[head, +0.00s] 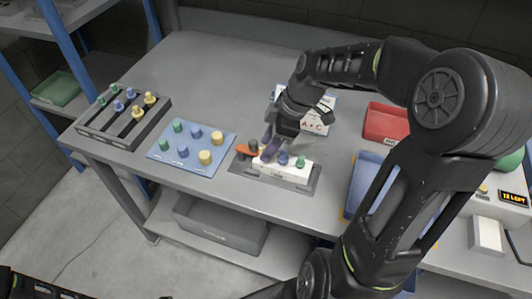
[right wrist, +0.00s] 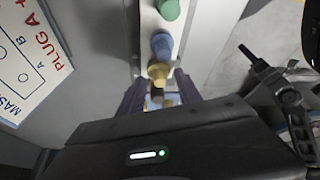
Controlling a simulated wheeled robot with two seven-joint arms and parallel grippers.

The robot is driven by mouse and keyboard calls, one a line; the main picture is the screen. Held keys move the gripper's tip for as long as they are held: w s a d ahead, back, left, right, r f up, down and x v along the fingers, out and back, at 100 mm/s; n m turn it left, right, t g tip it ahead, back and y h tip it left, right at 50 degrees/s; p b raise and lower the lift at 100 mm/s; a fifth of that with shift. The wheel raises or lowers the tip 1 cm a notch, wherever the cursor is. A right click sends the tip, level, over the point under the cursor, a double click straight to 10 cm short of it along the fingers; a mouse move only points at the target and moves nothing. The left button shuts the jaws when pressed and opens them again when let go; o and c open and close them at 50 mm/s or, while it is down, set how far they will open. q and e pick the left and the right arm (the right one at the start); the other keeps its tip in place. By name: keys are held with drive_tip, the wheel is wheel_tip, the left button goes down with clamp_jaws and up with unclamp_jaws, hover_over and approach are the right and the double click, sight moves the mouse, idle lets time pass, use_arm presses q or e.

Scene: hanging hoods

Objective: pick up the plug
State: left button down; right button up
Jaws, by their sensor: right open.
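A white block (head: 290,172) on the table holds several plugs in a row. A green plug (head: 300,162) and a blue plug (head: 283,159) stand at its right part; a dark plug (head: 253,145) is at its left. My right gripper (head: 268,150) is open, pointing down at the block's left-middle part. In the right wrist view the green plug (right wrist: 169,9), the blue plug (right wrist: 161,45) and a yellow plug (right wrist: 158,72) line up toward the fingers. The yellow plug is near the gap between the fingertips; I cannot tell whether they touch it. My left gripper is not in view.
A blue mat (head: 190,150) with several plugs lies to the left, beside a dark rack (head: 122,122) of plugs. A red bin (head: 385,122) and a blue tray (head: 366,185) are to the right. An orange piece (head: 243,149) lies at the block's left.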

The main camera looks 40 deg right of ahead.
drive_tip(key=shift+c, duration=0.5)
clamp_jaws()
